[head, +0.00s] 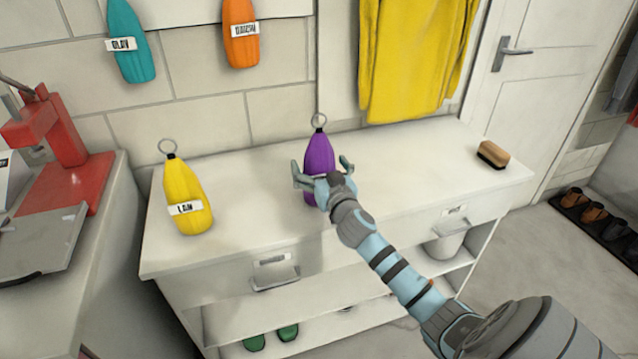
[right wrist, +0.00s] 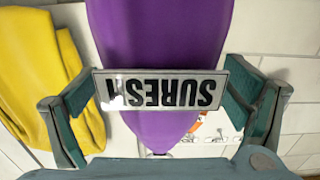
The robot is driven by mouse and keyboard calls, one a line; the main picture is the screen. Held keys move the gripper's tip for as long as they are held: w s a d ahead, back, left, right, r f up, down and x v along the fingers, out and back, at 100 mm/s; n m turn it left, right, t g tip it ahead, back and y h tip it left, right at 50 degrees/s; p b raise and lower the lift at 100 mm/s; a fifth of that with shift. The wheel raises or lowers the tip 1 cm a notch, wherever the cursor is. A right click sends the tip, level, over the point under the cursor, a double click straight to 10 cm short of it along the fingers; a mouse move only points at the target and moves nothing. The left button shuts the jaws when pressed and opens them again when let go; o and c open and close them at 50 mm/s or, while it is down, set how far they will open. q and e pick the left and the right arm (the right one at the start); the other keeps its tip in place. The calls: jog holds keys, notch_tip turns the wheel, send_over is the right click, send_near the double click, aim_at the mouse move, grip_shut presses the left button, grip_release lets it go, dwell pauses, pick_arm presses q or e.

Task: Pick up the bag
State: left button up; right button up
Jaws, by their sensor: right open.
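A purple bag (head: 319,151) with a metal ring at its top stands on the white counter (head: 420,165) near the wall. In the right wrist view the purple bag (right wrist: 160,45) fills the middle, with a white label reading SURESH upside down. My right gripper (head: 321,173) is open at the bag's front, one finger to each side. In the right wrist view my right gripper (right wrist: 165,95) has its fingers near the label's two ends; I cannot tell whether they touch it. The gripper hides the bag's lower part. My left gripper is not in view.
A yellow bag (head: 182,193) stands on the counter at left. A teal bag (head: 131,45) and an orange bag (head: 241,35) hang on the wall. A yellow garment (head: 415,60) hangs behind the counter. A brush (head: 493,154) lies at the counter's right end.

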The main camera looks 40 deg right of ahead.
jog(key=c, duration=2.1)
notch_tip(320, 180, up, 20)
jog(key=p, duration=0.6)
jog(key=shift+p, duration=0.3)
